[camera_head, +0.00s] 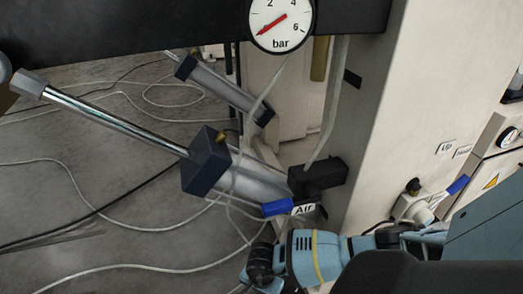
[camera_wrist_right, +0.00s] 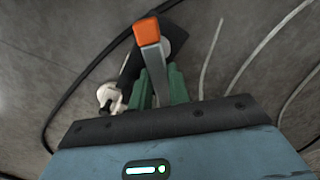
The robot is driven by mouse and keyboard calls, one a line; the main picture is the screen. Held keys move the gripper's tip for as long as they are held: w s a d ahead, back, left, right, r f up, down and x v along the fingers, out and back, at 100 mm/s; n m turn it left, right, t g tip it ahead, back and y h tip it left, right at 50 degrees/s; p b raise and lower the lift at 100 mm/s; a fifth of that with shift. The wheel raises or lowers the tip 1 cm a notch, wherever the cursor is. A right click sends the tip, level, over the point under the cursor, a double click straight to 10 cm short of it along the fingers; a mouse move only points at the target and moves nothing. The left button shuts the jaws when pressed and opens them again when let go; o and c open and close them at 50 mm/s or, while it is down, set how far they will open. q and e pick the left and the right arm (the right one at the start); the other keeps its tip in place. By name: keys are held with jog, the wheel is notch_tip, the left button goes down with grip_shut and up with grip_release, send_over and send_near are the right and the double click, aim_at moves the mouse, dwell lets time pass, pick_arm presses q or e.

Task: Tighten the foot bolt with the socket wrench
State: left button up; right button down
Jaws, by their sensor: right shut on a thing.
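In the right wrist view, my right gripper (camera_wrist_right: 159,84) has green fingers shut on the grey shaft of a tool with an orange end, which I take to be the socket wrench (camera_wrist_right: 153,56). The orange end points up in the picture, away from the gripper. A dark flat part (camera_wrist_right: 128,66) lies behind the tool, with a pale round piece partly hidden by the shaft. I cannot make out the foot bolt, or whether the tool touches a bolt. In the head view, my right arm shows at the bottom, but its gripper is out of frame. My left gripper is in neither view.
A pale machine column (camera_head: 371,120) stands right of centre, with a pressure gauge (camera_head: 281,22) on a dark beam. A cylinder (camera_head: 262,184) and a blue-handled air valve (camera_head: 277,207) are close to my right arm. A pale fitting (camera_wrist_right: 107,94) and loose cables lie on the grey floor.

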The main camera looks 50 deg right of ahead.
jog(key=shift+m+p, duration=0.35)
jog(key=shift+m, duration=0.65)
jog(key=shift+m, duration=0.6)
jog(key=shift+m+p, duration=0.35)
jog(key=shift+m, duration=0.25)
